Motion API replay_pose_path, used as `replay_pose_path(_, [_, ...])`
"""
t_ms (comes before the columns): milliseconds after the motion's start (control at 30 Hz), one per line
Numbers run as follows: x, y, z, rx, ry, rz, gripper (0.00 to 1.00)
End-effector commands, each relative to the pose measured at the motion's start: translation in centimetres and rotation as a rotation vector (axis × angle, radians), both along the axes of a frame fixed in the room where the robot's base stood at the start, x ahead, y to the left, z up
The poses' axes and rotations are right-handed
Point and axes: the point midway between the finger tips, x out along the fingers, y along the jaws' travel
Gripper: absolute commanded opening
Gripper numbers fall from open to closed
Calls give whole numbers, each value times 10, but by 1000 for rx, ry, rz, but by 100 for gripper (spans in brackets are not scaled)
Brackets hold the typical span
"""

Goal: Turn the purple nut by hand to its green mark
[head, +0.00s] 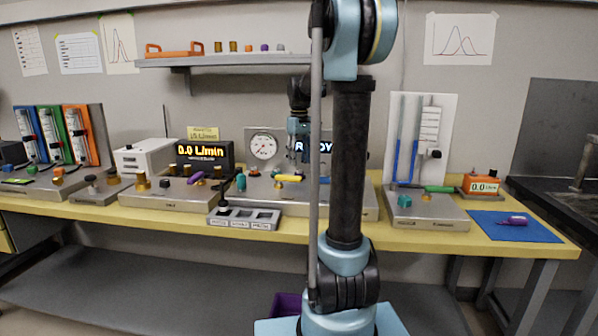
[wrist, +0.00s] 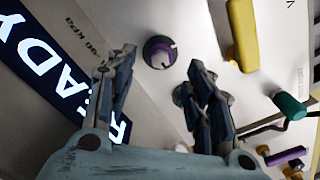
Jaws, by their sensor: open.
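In the wrist view, a small round dark part with a purple face or ring (wrist: 160,52) stands on the pale metal panel; I take it for the purple nut. A pale line shows on its face, but I cannot make out a green mark. My gripper (wrist: 162,62) is open and empty, with one fingertip to each side of the nut's lower side in the picture. I cannot tell how far the tips are above the panel. In the head view, my gripper (head: 298,128) hangs over the bench in front of the READY display (head: 310,146), and the nut is hidden.
A yellow handle (wrist: 242,35) and a teal knob (wrist: 290,105) stand close by on the panel. A purple lever (wrist: 286,157) lies farther off. The pressure gauge (head: 263,146) stands behind. A three-slot tray (head: 222,222) sits at the bench's front edge.

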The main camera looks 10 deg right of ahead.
Motion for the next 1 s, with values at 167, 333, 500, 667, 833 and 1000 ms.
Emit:
replay_pose_path(167, [0,0,-27,0,0,0,48])
replay_pose_path(333, [0,0,-43,0,0,0,48])
replay_pose_path(500, [0,0,-49,0,0,0,48])
replay_pose_path(667, [0,0,-50,0,0,0,48])
replay_pose_path(833, [0,0,-50,0,0,0,30])
replay_pose_path(1000, [0,0,-49,0,0,0,3])
